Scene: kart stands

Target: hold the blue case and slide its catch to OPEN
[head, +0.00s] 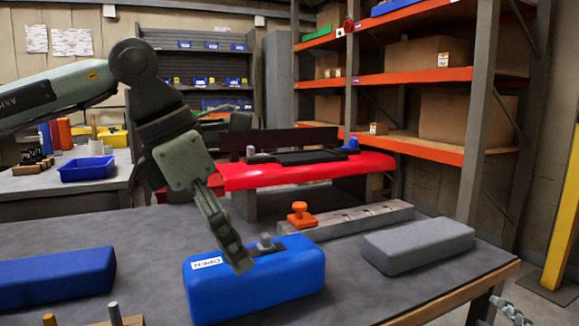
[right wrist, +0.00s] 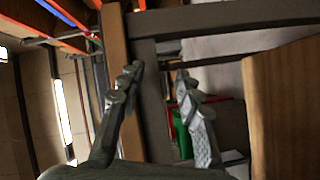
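The blue case (head: 255,293) lies on the grey workbench. On its top is a dark slot plate with a small grey catch knob (head: 266,241). A white label (head: 207,263), upside down and seeming to read OPEN, is left of the plate. My left gripper (head: 238,262) points down over the case, its fingertips by the front top edge, left of the knob. The fingers are seen edge-on and hide part of the plate; contact with the case is unclear. My right gripper (right wrist: 157,75) is open and empty, off the bench's right edge; its tip (head: 510,310) shows in the head view.
An orange knob (head: 301,214) stands behind the case, by a long grey rail (head: 355,220). A grey block (head: 418,245) lies to the right. Another blue block (head: 55,278) lies left, with pegs at the front edge. A wooden edge (right wrist: 285,115) stands close right of my right gripper.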

